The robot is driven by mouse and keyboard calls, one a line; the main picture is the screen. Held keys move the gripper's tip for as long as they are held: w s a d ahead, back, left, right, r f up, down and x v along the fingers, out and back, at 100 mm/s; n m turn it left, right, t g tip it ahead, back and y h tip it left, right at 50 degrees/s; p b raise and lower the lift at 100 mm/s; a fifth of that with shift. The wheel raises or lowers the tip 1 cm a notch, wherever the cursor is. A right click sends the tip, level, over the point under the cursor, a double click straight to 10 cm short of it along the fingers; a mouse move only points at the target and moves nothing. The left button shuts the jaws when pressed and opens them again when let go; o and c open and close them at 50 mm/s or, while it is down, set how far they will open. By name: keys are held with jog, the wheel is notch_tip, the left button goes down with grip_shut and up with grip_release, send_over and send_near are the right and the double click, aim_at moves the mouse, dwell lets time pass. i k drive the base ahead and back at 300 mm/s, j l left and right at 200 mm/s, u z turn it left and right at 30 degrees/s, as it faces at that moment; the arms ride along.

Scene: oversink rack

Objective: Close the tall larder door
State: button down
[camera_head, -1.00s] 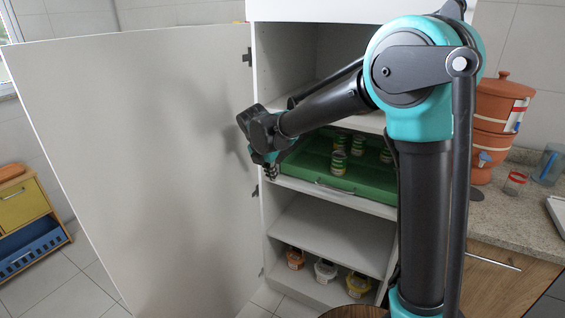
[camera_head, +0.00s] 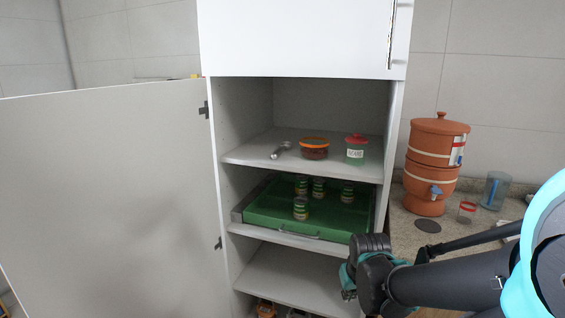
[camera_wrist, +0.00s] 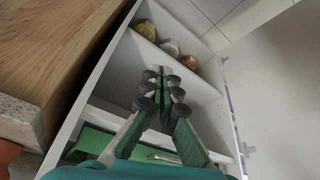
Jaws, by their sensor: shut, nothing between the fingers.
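The tall larder door (camera_head: 110,190) is a large white panel standing wide open on the left in the head view, hinged on the left side of the larder (camera_head: 217,150). In the wrist view a pale panel (camera_wrist: 280,90) at the right looks like the door. My gripper (camera_head: 345,283) is in front of the lower right of the larder opening, far from the door and not touching it. In the wrist view my gripper (camera_wrist: 162,95) has its fingers together and empty, pointing toward the lower shelf.

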aim_at(108, 204)
jog(key=k+j+u, duration=0.1)
jog(key=j, duration=0.15)
jog(key=k+j, duration=0.15)
jog(key=k+j+u, duration=0.15)
jog(key=j+u, duration=0.15)
jog(key=j, duration=0.75)
jog(key=j+u, duration=0.3)
jog(key=j, duration=0.75)
jog(key=i+j+u, duration=0.1)
jog(key=j, duration=0.2)
jog(key=i+j+u, duration=0.1)
jog(key=j, duration=0.2)
jog(key=i+j+u, duration=0.1)
jog(key=j, duration=0.2)
